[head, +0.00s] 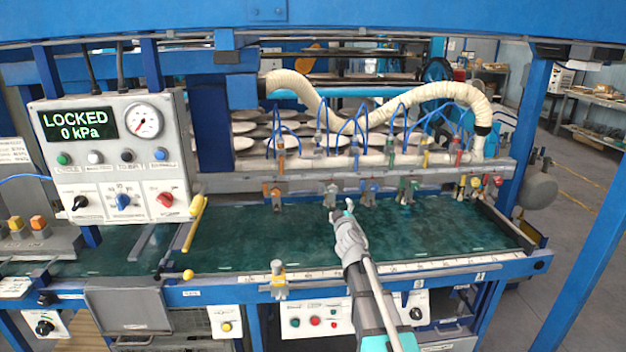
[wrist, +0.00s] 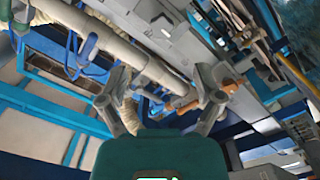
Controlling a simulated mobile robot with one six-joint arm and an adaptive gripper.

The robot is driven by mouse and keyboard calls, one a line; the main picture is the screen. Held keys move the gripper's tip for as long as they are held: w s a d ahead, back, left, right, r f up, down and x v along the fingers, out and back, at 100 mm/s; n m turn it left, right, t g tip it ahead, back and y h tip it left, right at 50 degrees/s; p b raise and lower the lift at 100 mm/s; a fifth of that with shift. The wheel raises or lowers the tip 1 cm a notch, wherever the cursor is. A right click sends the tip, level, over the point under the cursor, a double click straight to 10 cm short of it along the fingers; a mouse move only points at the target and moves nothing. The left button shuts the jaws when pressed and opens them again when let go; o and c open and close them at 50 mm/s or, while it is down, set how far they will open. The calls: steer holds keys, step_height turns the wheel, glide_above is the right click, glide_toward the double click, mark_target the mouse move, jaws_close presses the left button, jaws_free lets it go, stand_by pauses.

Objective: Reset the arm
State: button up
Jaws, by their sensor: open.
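My gripper (head: 341,213) is above the green conveyor bed (head: 250,236), right of its middle, in the head view. My arm comes up to it from the bottom of the picture. In the wrist view my gripper (wrist: 165,88) shows both fingers spread apart, with nothing between them that I can see it holding. Beyond the fingers the wrist view shows cream hose and pipes (wrist: 120,45), blue tubing and blue frame parts.
A control panel (head: 110,160) at the left reads LOCKED, 0 kPa. A manifold with coloured valves (head: 370,192) runs behind the bed, with plates (head: 245,128) racked beyond. A white ruled front rail (head: 440,265) edges the bed. A yellow lever (head: 195,222) stands left. Blue posts (head: 590,190) bound the right.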

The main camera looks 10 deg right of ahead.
steer(key=s+d+f+m+g+h+p, duration=0.1)
steer(key=s+d+f+m+g, duration=0.15)
steer(key=s, duration=0.25)
steer(key=s+d+f+m+g+h+p, duration=0.1)
steer(key=s+f+m+g+h, duration=0.1)
steer(key=s+f+m+g, duration=0.15)
steer(key=s+d+f+m+g+h, duration=0.1)
steer(key=s+d+f+m+g, duration=0.15)
steer(key=s, duration=0.25)
steer(key=s+a+f+g+y+p, duration=0.1)
steer(key=s+a+f+g+y, duration=0.1)
steer(key=s, duration=0.7)
steer(key=s+a+f+g+y+p, duration=0.1)
steer(key=s+a+f+g+y, duration=0.1)
steer(key=s+g, duration=0.5)
steer(key=s+a+f, duration=0.1)
steer(key=s+a, duration=0.1)
steer(key=s, duration=0.1)
steer(key=shift+s+a+f, duration=0.2)
steer(key=shift+a, duration=0.2)
